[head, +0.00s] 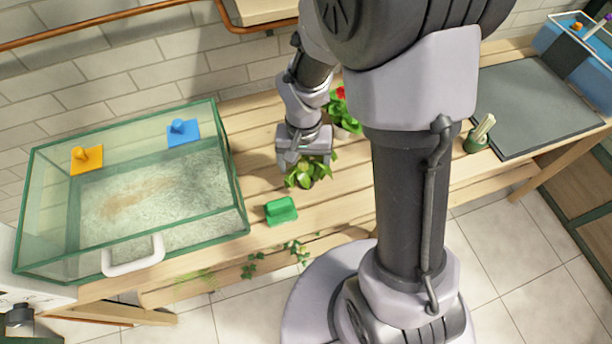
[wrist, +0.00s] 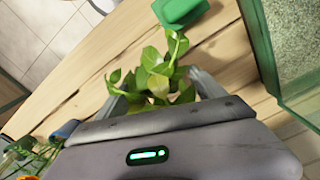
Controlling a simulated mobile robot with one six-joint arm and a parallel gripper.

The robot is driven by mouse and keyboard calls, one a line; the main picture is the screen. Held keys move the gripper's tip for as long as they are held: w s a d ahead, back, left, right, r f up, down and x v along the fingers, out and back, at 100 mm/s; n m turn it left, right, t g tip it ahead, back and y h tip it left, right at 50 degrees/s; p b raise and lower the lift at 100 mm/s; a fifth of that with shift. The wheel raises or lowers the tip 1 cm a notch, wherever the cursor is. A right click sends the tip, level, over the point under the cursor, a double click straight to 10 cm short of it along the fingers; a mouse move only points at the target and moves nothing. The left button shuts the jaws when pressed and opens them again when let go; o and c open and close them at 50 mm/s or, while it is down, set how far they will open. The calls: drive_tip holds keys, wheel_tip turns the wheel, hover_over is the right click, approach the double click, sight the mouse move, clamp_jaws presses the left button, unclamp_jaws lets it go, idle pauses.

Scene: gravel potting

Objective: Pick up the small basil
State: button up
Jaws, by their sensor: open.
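The small basil (head: 305,174) is a leafy green plant on the slatted wooden bench, just below my gripper (head: 304,154) in the head view. In the wrist view the basil (wrist: 152,76) stands between the two fingers of my gripper (wrist: 160,88), with its leaves rising past them. The fingers are apart, one on each side of the plant. Whether either finger touches it cannot be told. Its pot is mostly hidden by leaves and by my gripper.
A green block with a handle (head: 281,210) lies left of the basil. A glass tank (head: 240,190) of gravel with orange and blue handled pieces stands further left. A red-flowered plant (head: 345,118) is close behind. A small green pot (head: 476,142) and dark mat (head: 530,100) are at right.

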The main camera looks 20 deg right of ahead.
sight(306, 172)
drive_tip(key=f+b, duration=0.1)
drive_tip(key=f, duration=0.2)
drive_tip(key=f+b, duration=0.1)
drive_tip(key=f, duration=0.1)
drive_tip(key=shift+d+b, duration=0.3)
drive_tip(key=shift+r, duration=0.2)
drive_tip(key=c, duration=1.6)
